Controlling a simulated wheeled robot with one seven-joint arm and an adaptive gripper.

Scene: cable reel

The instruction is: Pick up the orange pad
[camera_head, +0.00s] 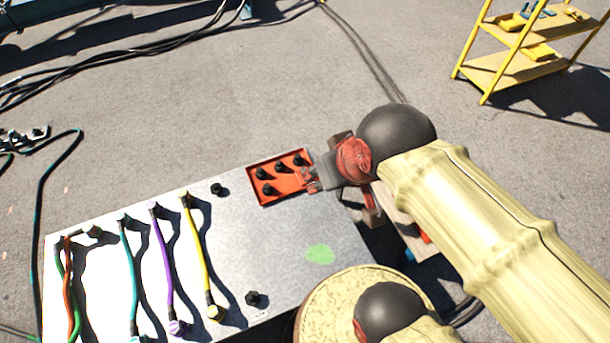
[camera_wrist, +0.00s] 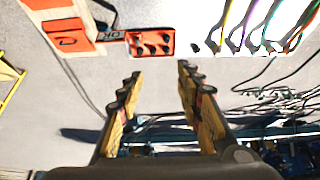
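An orange-red tray-like piece (camera_head: 287,182) with several black knobs lies at the far right edge of the silver panel. In the wrist view it (camera_wrist: 153,44) sits just beyond my fingertips. Flat orange pieces (camera_wrist: 68,40) show on a tan board at upper left in the wrist view; I cannot tell which orange thing is the pad. My gripper (camera_wrist: 159,71) is open, its two fingers apart with nothing between them. In the head view my gripper (camera_head: 325,177) is beside the tray's right end, and my arm hides part of what lies below.
The silver panel (camera_head: 255,235) carries green, orange, teal, purple and yellow cables, black knobs and a green spot. A yellow shelf cart (camera_head: 515,65) stands at upper right. Black cables lie on the floor at upper left. The grey floor (camera_head: 240,90) between is mostly clear.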

